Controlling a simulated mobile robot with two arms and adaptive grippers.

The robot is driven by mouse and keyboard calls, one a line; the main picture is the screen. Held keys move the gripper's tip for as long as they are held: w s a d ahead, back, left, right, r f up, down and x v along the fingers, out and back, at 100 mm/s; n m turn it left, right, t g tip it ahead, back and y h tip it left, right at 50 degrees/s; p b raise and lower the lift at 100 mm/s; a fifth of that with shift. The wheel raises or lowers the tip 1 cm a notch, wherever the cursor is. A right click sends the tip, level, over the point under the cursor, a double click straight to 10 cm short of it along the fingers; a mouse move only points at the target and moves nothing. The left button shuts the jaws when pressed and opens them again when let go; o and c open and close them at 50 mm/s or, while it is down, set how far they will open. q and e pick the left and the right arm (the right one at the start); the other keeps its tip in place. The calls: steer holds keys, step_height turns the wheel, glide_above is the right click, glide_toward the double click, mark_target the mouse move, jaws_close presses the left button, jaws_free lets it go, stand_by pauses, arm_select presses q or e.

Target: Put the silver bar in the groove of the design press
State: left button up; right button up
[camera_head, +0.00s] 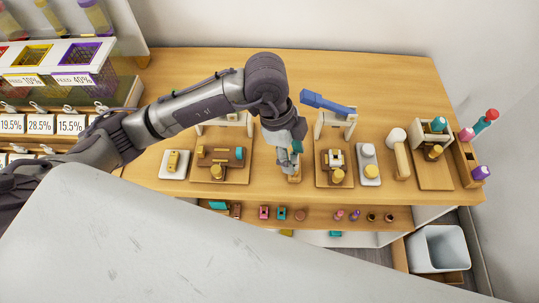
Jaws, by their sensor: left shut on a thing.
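My left gripper (287,160) points down at the middle of the table, over a small wooden stand (294,177). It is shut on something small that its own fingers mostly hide. I cannot make out the silver bar for certain anywhere. A press with a white frame and a raised blue handle (326,104) stands just right of the gripper, on a wooden base (321,182); it may be the design press. Its groove is too small to make out. My right gripper is not in view.
The wooden table (400,75) is clear at the back. Left of the gripper are a wooden board (235,181) with tools and a white tray (165,171). To the right are more small presses and a tool rack (467,170). A white bin (440,248) stands below.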

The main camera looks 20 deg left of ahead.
arm_select(q)
steer(key=p, duration=0.1)
glide_above(272, 169)
steer(key=f, duration=0.1)
steer(key=a+f, duration=0.1)
steer(key=f, duration=0.1)
steer(key=shift+w+f, duration=0.15)
steer(key=shift+f, duration=0.05)
step_height(272, 169, down, 4)
steer(key=shift+r+p, duration=0.15)
steer(key=shift+p, duration=0.4)
steer(key=shift+f, duration=0.25)
steer(key=shift+f, duration=0.15)
steer(key=o, duration=1)
steer(key=shift+o, duration=0.2)
